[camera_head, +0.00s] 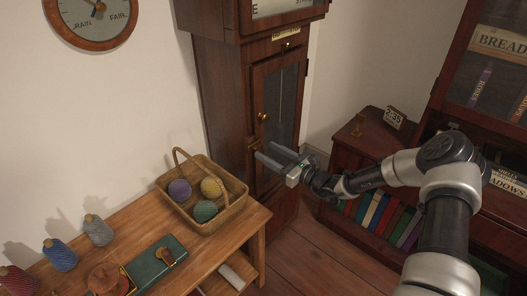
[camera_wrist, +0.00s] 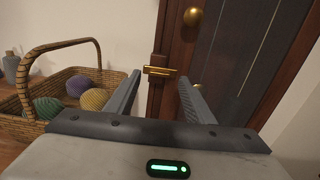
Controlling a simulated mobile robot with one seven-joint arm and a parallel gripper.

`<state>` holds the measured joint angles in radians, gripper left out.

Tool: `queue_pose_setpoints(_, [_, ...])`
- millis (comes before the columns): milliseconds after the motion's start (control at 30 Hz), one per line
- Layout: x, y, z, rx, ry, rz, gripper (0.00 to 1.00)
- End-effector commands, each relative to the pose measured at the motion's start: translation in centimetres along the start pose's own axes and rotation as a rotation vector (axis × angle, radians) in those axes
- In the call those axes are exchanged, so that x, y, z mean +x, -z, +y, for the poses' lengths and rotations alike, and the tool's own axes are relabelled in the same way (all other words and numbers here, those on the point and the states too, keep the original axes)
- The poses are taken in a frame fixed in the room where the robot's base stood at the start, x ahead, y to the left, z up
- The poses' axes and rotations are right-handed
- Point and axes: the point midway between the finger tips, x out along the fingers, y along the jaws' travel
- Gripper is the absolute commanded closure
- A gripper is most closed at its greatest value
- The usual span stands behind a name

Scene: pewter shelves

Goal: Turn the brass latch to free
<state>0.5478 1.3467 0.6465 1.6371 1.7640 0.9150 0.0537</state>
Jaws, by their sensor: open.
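The brass latch (camera_wrist: 160,71) is a small horizontal bar on the door edge of the tall dark wooden case (camera_head: 222,95). In the wrist view it lies between and beyond my two fingertips. My gripper (camera_head: 264,153) is open and empty in front of the case door, with its fingers pointing at it; both fingers also show in the wrist view (camera_wrist: 160,78). I see no contact with the latch. In the head view I cannot make out the latch, and my gripper covers that part of the door. A round brass knob (camera_wrist: 193,18) sits above the latch.
A wicker basket (camera_head: 236,205) with yarn balls stands on a wooden table (camera_head: 215,246), left of my gripper. A low bookcase (camera_head: 340,160) with a clock and a brass object stands to the right.

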Motion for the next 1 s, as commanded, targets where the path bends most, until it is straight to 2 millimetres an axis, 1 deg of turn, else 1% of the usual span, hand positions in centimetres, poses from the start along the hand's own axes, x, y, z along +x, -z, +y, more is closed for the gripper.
queue_pose_setpoints(33, [0.9,0.1,0.1,0.000,-0.001,0.000,0.52])
queue_pose_setpoints(100, [1.8,0.1,0.0,0.000,-0.001,-0.001,0.52])
queue_pose_setpoints(200, [2.6,0.1,0.0,0.001,0.000,0.000,0.52])
queue_pose_setpoints(333, [3.1,0.0,0.0,0.000,0.000,0.001,0.52])
queue_pose_setpoints(567, [3.1,0.0,0.0,0.001,0.000,0.001,0.52])
queue_pose_setpoints(667, [3.1,0.0,0.0,0.001,0.000,0.000,0.67])
queue_pose_setpoints(800, [3.1,0.0,0.0,0.001,0.000,0.000,0.90])
queue_pose_setpoints(833, [3.1,0.0,0.0,0.001,0.000,0.000,0.93])
queue_pose_setpoints(1000, [3.1,0.0,0.0,-0.008,0.000,0.000,0.93])
